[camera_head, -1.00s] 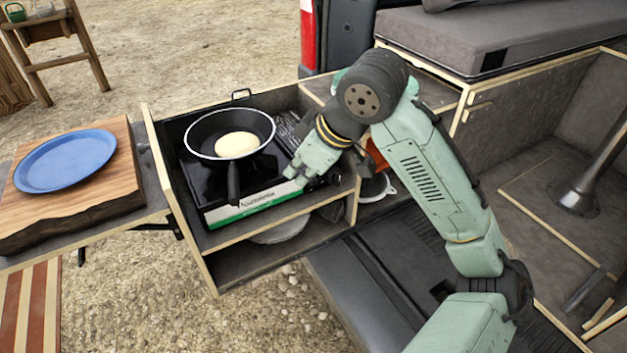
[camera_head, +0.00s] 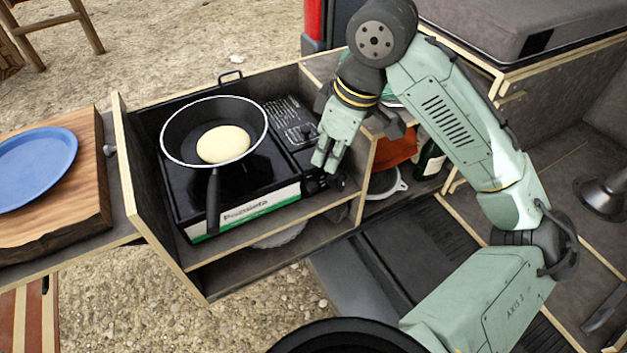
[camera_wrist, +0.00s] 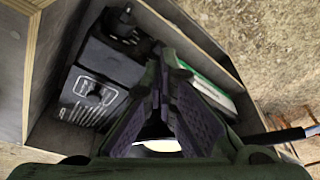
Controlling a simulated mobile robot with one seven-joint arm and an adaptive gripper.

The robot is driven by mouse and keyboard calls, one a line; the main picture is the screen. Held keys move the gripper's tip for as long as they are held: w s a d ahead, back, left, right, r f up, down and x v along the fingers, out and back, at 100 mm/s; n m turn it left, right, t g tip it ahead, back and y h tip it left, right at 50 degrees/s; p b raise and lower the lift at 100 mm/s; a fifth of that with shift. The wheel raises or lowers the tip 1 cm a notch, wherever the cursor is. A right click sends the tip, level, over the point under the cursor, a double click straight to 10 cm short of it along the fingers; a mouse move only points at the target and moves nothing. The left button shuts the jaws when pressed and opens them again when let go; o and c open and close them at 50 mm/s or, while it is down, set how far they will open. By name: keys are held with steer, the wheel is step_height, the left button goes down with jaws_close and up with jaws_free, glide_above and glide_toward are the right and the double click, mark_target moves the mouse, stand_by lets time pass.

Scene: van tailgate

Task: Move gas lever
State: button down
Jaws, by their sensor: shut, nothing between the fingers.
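A black camping gas stove (camera_head: 180,205) with a green and white front strip sits in the pull-out drawer. A dark control knob (camera_head: 338,180) is at the right end of its front, and a black knob also shows in the wrist view (camera_wrist: 120,24). I cannot clearly make out the gas lever apart from the dark parts around it. My gripper (camera_head: 324,166) is shut and empty, pointing down at the stove's right end, close to the knob. In the wrist view my gripper (camera_wrist: 164,78) covers part of the stove; contact cannot be told.
A black pan (camera_head: 172,136) with a pale pancake (camera_head: 223,144) stands on the burner, its handle (camera_head: 213,200) pointing to the front. The drawer's wooden walls (camera_head: 145,180) enclose the stove. A blue plate (camera_head: 36,165) lies on a wooden board (camera_head: 85,205) at left.

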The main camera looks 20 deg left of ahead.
mark_target(315, 186)
steer(key=shift+f, duration=0.1)
steer(key=b+x, duration=0.4)
steer(key=x, duration=0.3)
stand_by(0.4)
